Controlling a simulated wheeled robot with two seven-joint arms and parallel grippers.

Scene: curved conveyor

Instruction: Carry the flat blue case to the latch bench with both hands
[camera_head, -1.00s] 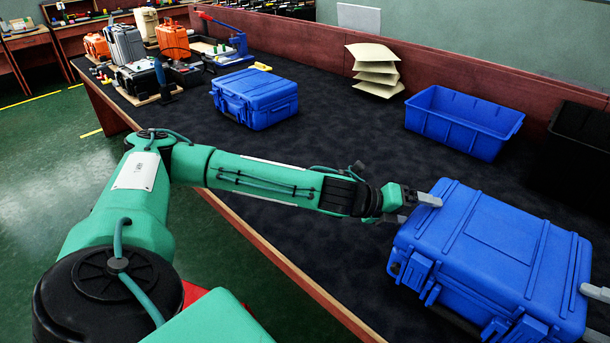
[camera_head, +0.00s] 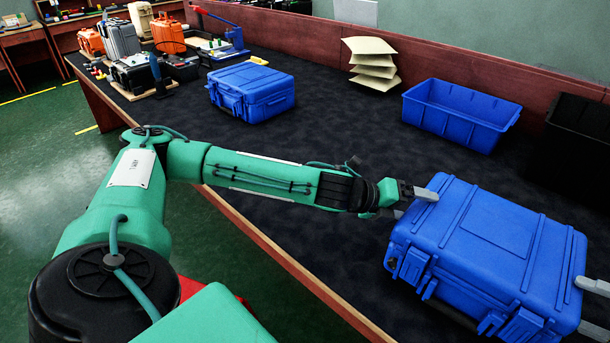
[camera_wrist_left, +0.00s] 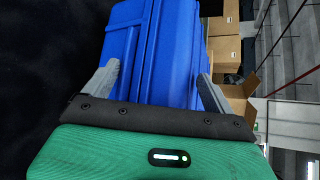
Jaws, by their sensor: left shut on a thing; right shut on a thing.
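The flat blue case (camera_head: 500,235) is at the lower right of the head view, over the dark worktop, lid up. My left gripper (camera_head: 411,204) is shut on its left end, one finger on top and one lower down. In the left wrist view the case (camera_wrist_left: 150,50) sits between the two fingers of my left gripper (camera_wrist_left: 160,85). My right gripper (camera_head: 593,308) is shut on the case's right end, mostly cut off by the picture's edge. I cannot tell whether the case's underside touches the worktop. Which surface is the latch bench is not clear.
Another blue case (camera_head: 252,92) stands on the worktop (camera_head: 320,130) ahead. Orange and grey cases and a red-levered tool (camera_head: 222,28) crowd the far left end.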

